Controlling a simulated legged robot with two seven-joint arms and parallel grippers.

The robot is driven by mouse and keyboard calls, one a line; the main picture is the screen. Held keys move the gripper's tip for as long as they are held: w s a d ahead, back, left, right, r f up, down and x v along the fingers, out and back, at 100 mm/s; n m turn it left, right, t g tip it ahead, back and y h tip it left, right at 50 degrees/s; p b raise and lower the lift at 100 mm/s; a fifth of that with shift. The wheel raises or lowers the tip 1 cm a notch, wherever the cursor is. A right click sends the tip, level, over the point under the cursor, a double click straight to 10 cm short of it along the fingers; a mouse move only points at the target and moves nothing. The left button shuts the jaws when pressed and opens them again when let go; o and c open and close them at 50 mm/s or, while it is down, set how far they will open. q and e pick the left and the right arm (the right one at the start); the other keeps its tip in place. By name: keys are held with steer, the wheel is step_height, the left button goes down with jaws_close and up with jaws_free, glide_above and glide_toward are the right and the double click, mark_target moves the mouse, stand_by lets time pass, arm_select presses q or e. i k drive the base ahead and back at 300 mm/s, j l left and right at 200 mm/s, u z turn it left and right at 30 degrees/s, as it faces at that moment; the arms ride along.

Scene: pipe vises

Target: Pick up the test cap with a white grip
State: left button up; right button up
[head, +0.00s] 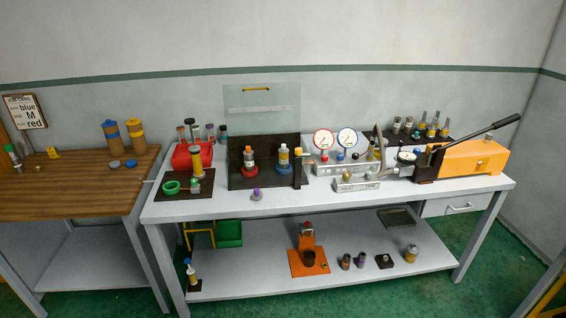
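I cannot clearly make out which piece is the test cap with a white grip; the small parts are too tiny to tell. A dark rack (440,137) at the back right of the white workbench holds small pieces. Two pieces with pale bands (397,125) stand on its left, and several yellow-banded pieces (433,128) stand on its right. Several small dark-topped pieces (210,132) stand around a red block (188,158) at the bench's left. Neither of my grippers is in view.
Two gauges (323,139) stand on a grey block mid-bench, with an orange lever pump (475,158) to the right. A dark station with a clear shield (262,107) stands left of centre. The white bench's front edge (340,205) is mostly clear. A wooden table (75,195) stands left.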

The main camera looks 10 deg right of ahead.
mark_target(283, 150)
steer(key=i+l+u, duration=0.15)
steer(key=u, duration=0.3)
steer(key=i+l+u, duration=0.15)
steer(key=l+u, duration=0.45)
steer(key=u, duration=0.25)
steer(key=i+l+u, duration=0.1)
steer(key=l+u, duration=0.3)
